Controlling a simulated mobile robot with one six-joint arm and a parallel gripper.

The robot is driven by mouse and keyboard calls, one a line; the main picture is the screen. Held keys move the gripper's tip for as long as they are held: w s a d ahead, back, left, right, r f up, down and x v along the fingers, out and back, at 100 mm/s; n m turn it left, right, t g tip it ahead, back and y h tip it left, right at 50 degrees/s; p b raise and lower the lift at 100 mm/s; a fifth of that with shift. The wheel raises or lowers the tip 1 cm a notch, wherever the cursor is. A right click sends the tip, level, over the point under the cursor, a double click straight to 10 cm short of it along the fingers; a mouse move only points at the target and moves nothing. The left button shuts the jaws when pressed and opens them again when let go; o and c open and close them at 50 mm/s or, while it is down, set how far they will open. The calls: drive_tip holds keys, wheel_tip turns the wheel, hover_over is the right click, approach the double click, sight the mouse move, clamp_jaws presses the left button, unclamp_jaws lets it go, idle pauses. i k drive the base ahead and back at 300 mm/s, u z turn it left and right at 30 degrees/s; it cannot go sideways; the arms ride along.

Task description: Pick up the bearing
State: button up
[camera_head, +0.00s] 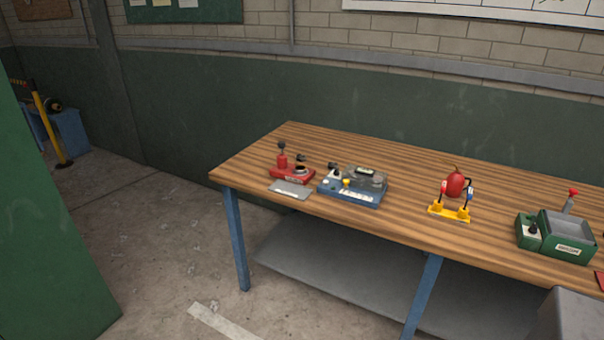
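I cannot clearly make out a bearing. A small dark ring-like part (300,169) sits on the red device (291,176) at the left end of the wooden workbench (420,220); it is too small to tell whether it is the bearing. The red device has a black-knobbed post at its left. A grey plate (290,189) lies in front of it. My gripper is not in view.
On the bench, right of the red device, stand a blue device (352,194), a yellow stand (449,214) by a red round object (455,184), and a green box (567,243). Bench space between them is bare. A green panel (45,230) rises at left.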

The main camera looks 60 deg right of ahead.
sight(299, 169)
drive_tip(key=i, duration=0.9)
